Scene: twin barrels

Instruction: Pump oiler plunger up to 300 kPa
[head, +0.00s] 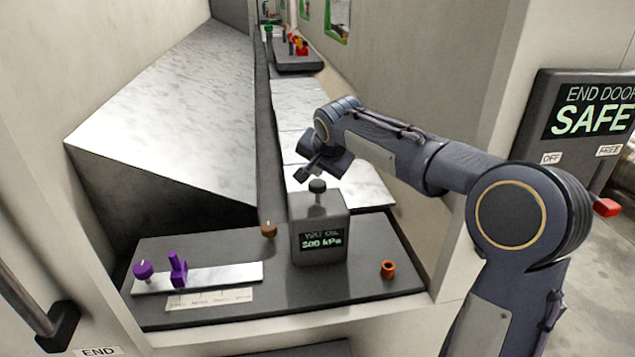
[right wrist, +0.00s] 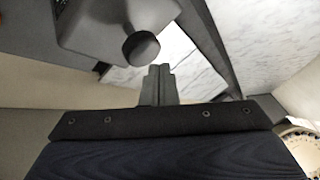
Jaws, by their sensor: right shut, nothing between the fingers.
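The oiler (head: 319,222) is a grey box on the dark panel, with a black round plunger knob (head: 317,186) on a short stem on top. Its display (head: 321,241) reads 200 kPa. My right gripper (head: 300,175) is shut and empty, just above and to the left of the knob in the head view. In the right wrist view the closed fingers (right wrist: 158,72) point toward the knob (right wrist: 141,48), with a small gap in the picture. The oiler's top also shows there (right wrist: 88,28). My left gripper is not in view.
The panel (head: 370,268) also bears a purple knob (head: 143,270), a purple lever (head: 177,268), a brown knob (head: 268,230) and an orange ring (head: 388,269). An END DOOR SAFE sign (head: 590,112) hangs at right. A wall stands close at the right of the oiler.

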